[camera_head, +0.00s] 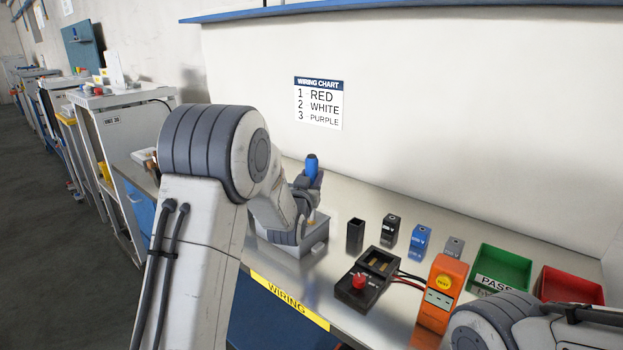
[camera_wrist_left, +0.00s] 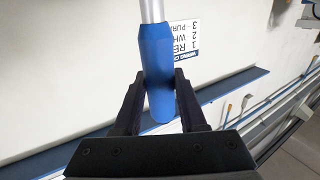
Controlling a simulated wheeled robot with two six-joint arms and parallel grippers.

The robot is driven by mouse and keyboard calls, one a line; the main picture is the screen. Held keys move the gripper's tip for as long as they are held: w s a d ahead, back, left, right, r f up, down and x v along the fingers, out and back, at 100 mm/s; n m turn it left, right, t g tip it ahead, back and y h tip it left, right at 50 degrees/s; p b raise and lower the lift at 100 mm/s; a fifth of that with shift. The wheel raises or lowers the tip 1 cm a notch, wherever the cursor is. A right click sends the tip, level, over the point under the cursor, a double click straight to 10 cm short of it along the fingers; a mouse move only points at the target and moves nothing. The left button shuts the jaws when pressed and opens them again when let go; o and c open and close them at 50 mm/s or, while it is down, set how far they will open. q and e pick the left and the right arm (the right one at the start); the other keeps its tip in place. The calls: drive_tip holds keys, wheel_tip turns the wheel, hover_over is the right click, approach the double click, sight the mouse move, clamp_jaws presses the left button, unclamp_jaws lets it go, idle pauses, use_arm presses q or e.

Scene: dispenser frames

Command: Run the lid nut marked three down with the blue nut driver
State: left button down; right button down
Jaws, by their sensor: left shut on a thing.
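The blue nut driver (camera_head: 312,165) stands about upright over a grey box (camera_head: 305,241) on the steel bench. My left gripper (camera_head: 309,181) is shut on its blue handle. In the left wrist view the fingers (camera_wrist_left: 157,88) close on both sides of the blue handle (camera_wrist_left: 157,60), and a silver shaft runs from it to the picture's edge. The driver's tip, the lid nuts and their marks are hidden behind my left arm or too small to make out. My right arm shows at the lower right; its gripper is out of view.
Right of the box stand an open black holder (camera_head: 355,236), black (camera_head: 390,231), blue (camera_head: 420,240) and grey (camera_head: 454,248) blocks, a black tester with a red button (camera_head: 359,282), an orange meter (camera_head: 439,292), and green (camera_head: 501,266) and red (camera_head: 568,286) trays.

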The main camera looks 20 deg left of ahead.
sight(310, 160)
use_arm(q)
drive_tip(key=shift+f, duration=0.25)
drive_tip(key=shift+r+p, duration=1.4)
drive_tip(key=shift+r, duration=1.45)
